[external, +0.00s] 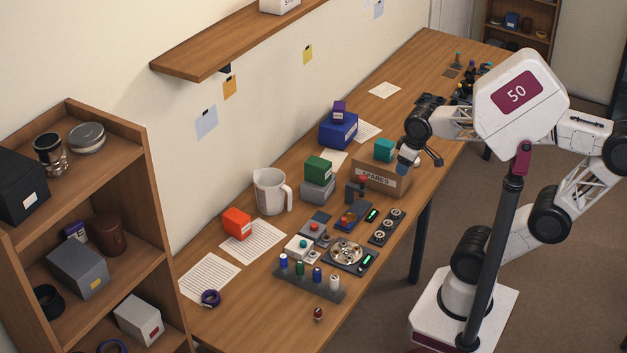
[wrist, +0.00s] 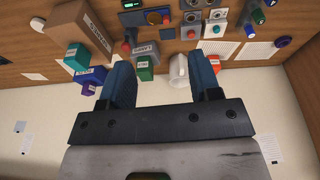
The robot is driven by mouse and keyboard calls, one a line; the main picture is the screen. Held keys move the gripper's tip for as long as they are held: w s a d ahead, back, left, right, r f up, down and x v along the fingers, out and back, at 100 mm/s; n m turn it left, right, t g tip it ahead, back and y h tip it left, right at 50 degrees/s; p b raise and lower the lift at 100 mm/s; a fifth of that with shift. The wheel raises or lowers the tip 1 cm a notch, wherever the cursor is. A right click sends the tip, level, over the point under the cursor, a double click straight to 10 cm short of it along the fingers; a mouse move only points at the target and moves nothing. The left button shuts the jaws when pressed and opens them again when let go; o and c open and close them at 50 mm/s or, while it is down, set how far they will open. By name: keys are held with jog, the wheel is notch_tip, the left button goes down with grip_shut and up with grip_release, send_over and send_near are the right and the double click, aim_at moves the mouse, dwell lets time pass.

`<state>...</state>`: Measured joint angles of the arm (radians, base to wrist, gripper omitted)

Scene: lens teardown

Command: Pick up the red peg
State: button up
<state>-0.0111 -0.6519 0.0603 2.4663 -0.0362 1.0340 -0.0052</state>
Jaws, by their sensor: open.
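A small red peg (external: 318,314) with a pale band stands by itself on the wooden table near its front edge, in front of a dark peg rack (external: 310,281). I cannot make the red peg out in the wrist view. The rack holds a blue peg (external: 283,260), a green peg (external: 300,268), another blue peg (external: 317,274) and a white peg (external: 334,283). My gripper (external: 405,161) is near the cardboard box, well behind and to the right of the red peg. In the wrist view its blue fingers (wrist: 160,83) are apart with nothing between them.
The cardboard spares box (external: 381,177) is beside my gripper. A white jug (external: 270,191), an orange box (external: 237,223), a green box (external: 318,169) and a round metal fixture (external: 346,252) stand around the table. The front edge by the red peg is clear.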

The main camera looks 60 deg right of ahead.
jog(key=w+a+n+t+h, duration=0.1)
jog(key=w+a+n+t, duration=0.25)
jog(key=a+n, duration=0.65)
jog(key=w+a+n+t+h, duration=0.1)
jog(key=w+a+n+t, duration=0.2)
jog(key=w+a+n, duration=0.7)
jog(key=s+a+n+t+y, duration=0.1)
jog(key=s+a+n+y, duration=0.4)
jog(key=a+n, duration=0.45)
jog(key=s+a+n+t+y, duration=0.2)
jog(key=s+a+n, duration=0.5)
jog(key=a+n, duration=0.3)
send_near(318, 310)
jog(key=shift+w+a+f+n, duration=0.2)
jog(key=shift+w+f, duration=0.05)
jog(key=shift+w, duration=0.25)
jog(key=shift+w+a+f+n, duration=0.15)
jog(key=shift+w+f, duration=0.1)
jog(key=shift+w, duration=0.25)
jog(key=shift+w, duration=0.1)
jog(key=shift+x, duration=1.2)
